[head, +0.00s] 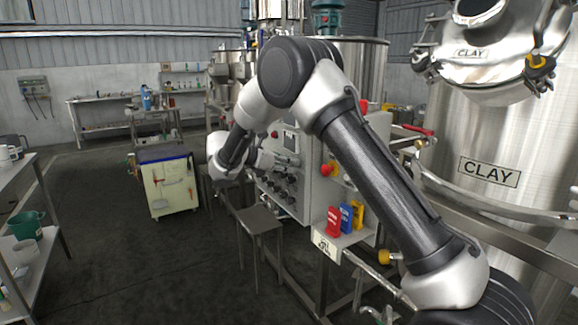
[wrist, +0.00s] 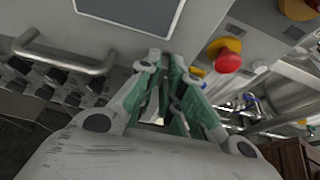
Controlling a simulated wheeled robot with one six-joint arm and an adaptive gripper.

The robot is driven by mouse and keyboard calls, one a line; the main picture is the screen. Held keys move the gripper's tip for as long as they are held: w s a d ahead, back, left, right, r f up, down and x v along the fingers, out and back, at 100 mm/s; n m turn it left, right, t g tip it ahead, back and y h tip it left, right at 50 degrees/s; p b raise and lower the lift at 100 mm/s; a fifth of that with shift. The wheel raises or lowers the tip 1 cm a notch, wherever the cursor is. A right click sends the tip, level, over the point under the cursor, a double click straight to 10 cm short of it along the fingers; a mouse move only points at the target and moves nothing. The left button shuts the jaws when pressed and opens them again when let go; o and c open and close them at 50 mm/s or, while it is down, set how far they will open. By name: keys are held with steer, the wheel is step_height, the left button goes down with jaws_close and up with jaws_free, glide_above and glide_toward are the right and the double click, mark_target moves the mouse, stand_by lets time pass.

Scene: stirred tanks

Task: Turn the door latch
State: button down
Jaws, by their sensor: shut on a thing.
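The grey control cabinet (head: 318,178) stands in the middle of the head view. Its pale face also fills the upper wrist view (wrist: 112,42). My gripper (wrist: 172,62) has green fingers drawn close together against the cabinet face, below the screen. They are shut on a small part there, which looks like the door latch. The latch is almost wholly hidden between the fingers, so its angle cannot be told. In the head view my gripper (head: 266,160) is small and partly lost against the cabinet.
A bar handle (wrist: 65,64) and several dark knobs (wrist: 70,92) are left of my gripper. A red stop button (wrist: 229,63) is to its right. A steel stool (head: 258,220) stands in front.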

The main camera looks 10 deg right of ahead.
steer(key=c, duration=1.6)
jaws_free()
steer(key=shift+o, duration=0.2)
steer(key=v, duration=1.2)
